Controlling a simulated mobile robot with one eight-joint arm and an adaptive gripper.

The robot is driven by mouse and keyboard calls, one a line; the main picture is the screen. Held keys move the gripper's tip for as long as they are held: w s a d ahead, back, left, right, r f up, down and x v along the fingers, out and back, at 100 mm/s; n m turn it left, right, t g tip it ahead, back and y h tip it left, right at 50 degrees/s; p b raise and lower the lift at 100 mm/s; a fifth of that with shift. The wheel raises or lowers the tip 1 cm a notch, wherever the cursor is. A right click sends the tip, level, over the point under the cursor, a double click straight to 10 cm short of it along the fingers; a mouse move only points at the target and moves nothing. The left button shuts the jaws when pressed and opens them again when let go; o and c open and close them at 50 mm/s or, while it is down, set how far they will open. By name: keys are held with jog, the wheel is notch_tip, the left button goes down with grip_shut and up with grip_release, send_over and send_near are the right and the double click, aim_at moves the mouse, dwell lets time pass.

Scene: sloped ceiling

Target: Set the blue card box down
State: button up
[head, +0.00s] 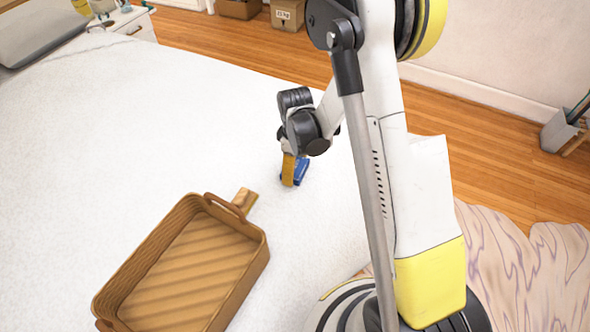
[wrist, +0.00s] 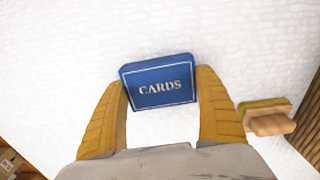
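The blue card box (wrist: 160,82) shows in the wrist view with "CARDS" printed on it. It sits between the two yellow fingers of my gripper (wrist: 162,98), which touch or nearly touch its left and right sides. In the head view the box (head: 300,172) is a small blue shape beside my gripper (head: 290,172), over the white bed cover (head: 150,110). The near finger hides part of it. I cannot tell from these views whether its underside touches the bed.
A brown woven tray (head: 190,270) lies on the bed at the lower left in the head view. A wooden-backed brush (head: 244,201) lies by its far edge; it also shows in the wrist view (wrist: 268,118). White bed surface around the box is clear.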

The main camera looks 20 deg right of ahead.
aim_at(299, 167)
jog(key=c, duration=0.4)
jog(key=shift+r+p, duration=0.35)
jog(key=shift+r, duration=0.3)
jog(key=r+p, duration=0.1)
jog(key=r, duration=0.1)
jog(key=d+r+p, duration=0.1)
jog(key=r, duration=0.1)
jog(key=shift+s, duration=0.2)
jog(key=s+d+r+p, duration=0.1)
jog(key=d+r, duration=0.1)
jog(key=d, duration=0.1)
jog(key=s+d+r+p, duration=0.1)
jog(key=d+r, duration=0.1)
jog(key=d, duration=0.1)
jog(key=s+d+r+p, duration=0.1)
jog(key=s+d+p, duration=0.1)
jog(key=d, duration=0.2)
jog(key=shift+r, duration=0.4)
